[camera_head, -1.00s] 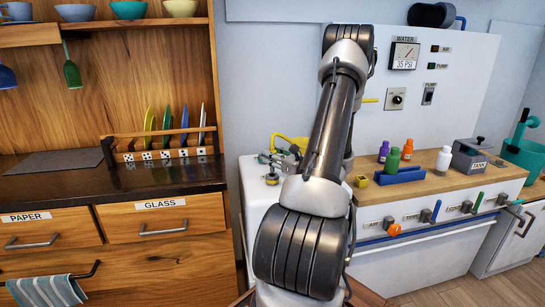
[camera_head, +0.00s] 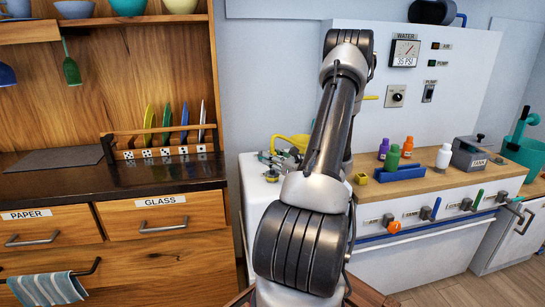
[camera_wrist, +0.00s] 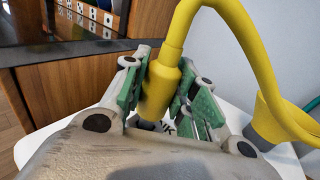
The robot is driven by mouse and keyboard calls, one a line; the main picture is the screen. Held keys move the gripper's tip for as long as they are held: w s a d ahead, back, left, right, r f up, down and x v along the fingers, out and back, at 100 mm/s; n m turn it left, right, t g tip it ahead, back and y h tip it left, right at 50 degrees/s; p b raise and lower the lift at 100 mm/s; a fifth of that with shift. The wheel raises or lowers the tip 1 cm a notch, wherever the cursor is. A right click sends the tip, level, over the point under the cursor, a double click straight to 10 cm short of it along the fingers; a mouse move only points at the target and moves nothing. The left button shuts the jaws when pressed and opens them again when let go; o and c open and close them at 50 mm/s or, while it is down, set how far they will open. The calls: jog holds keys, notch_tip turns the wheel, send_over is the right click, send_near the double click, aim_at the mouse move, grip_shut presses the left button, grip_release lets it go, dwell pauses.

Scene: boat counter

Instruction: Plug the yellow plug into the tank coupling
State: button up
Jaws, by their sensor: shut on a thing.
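The yellow plug (camera_wrist: 159,92) is in the wrist view, with its thick yellow hose rising from its top and curving right. My gripper (camera_wrist: 163,103) is shut on the plug, with green-padded fingers on both sides. Part of a dark fitting and the letters "NK" show on the white surface just below the plug; this looks like the tank coupling, mostly hidden. I cannot tell whether plug and fitting touch. In the head view my gripper (camera_head: 281,159) is small, left of my arm, and the yellow hose (camera_head: 296,142) shows behind it.
The hose's wide yellow end (camera_wrist: 272,128) stands at the right in the wrist view. A small round fitting (camera_head: 272,176) sits on the white top (camera_head: 253,190). A wooden counter (camera_head: 440,181) with bottles and a grey tank box (camera_head: 467,155) lies to the right.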

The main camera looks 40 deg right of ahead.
jog(key=shift+f, duration=1.1)
jog(key=o, duration=1.1)
jog(key=s, duration=1.2)
jog(key=shift+d, duration=0.25)
